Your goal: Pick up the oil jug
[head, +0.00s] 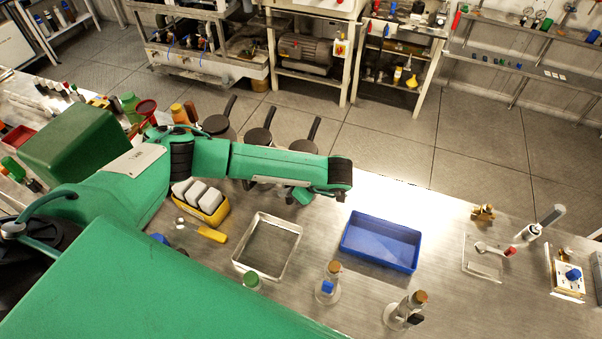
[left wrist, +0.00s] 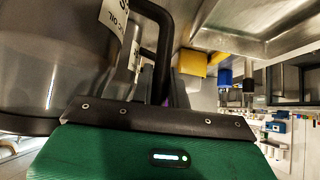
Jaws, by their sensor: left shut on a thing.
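A large grey jug (left wrist: 50,60) with a paper tag (left wrist: 118,22) and a black handle (left wrist: 164,45) fills the left side of the left wrist view. My left gripper (left wrist: 174,92) is shut on this jug at its black handle; the fingers are mostly hidden by the wrist housing. In the head view, my left arm reaches right over a row of dark round vessels with long black handles, the nearest one (head: 303,145) partly behind the arm. My left fingers are hidden beneath the wrist there. My right gripper is out of view.
A metal tray (head: 294,240) and a blue tray (head: 345,238) lie on the steel bench. Stoppered flasks (head: 328,285) stand near the front. A yellow holder (head: 222,214) with white blocks and a green box (head: 85,140) are on the left.

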